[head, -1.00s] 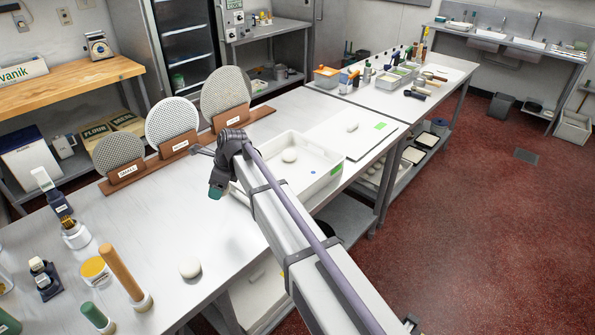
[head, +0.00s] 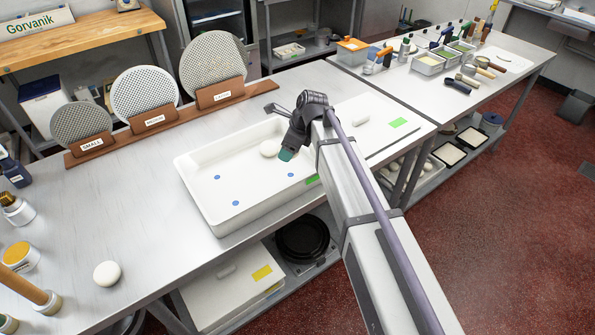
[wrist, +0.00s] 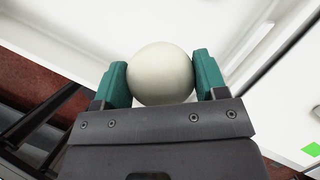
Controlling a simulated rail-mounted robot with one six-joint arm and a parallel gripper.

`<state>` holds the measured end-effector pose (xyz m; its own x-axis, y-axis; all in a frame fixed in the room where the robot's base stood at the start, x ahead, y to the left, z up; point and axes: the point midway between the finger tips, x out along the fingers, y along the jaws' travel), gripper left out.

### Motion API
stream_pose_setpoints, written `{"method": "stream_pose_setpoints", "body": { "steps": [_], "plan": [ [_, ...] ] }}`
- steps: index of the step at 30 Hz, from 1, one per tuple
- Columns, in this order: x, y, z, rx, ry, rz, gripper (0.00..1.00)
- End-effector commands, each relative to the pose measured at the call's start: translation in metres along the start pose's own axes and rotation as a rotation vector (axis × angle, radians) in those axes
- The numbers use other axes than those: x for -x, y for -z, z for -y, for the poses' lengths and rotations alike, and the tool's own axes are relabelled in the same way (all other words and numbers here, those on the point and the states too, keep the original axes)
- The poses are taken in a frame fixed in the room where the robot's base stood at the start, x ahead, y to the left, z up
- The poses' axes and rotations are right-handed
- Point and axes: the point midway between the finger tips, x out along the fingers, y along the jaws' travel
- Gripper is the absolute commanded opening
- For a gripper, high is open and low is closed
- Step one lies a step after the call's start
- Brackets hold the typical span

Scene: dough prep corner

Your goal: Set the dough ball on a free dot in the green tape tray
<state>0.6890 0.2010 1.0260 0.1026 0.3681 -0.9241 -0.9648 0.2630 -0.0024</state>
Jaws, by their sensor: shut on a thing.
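My gripper (head: 287,155) is over the back right part of the green tape tray (head: 193,205), a white tray on the table. In the wrist view, my gripper (wrist: 160,82) is shut on a pale round dough ball (wrist: 160,73), between its teal fingers. Blue dots show bare on the tray floor: a left one (head: 217,177), a front one (head: 236,203) and a right one (head: 291,175). Green tape (head: 313,179) marks the tray's wall.
Another pale ball (head: 107,273) lies on the table at front left. Perforated discs stand in a wooden rack (head: 150,122) behind the tray. A white lid-like sheet with a green mark (head: 398,123) lies to the right. A yellow-marked container (head: 262,273) is on the shelf below.

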Motion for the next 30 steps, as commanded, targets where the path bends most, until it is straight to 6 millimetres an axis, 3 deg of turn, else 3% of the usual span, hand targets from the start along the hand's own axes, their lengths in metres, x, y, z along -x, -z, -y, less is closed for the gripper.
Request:
{"method": "stream_pose_setpoints", "body": {
  "steps": [1,3,10,15,27,28,30],
  "plan": [
    [-0.024,0.01,0.0,0.0,0.0,0.0,0.4],
    [-0.041,0.017,0.0,0.0,0.0,0.0,0.4],
    [-0.051,0.021,0.0,-0.001,0.001,0.0,0.4],
    [-0.083,0.035,0.0,-0.001,0.001,0.0,0.4],
    [-0.085,0.035,0.001,-0.001,0.001,0.0,0.4],
    [-0.083,0.035,0.001,-0.001,0.001,0.0,0.69],
    [-0.083,0.035,0.0,0.0,0.001,0.0,0.75]
  ]
}}
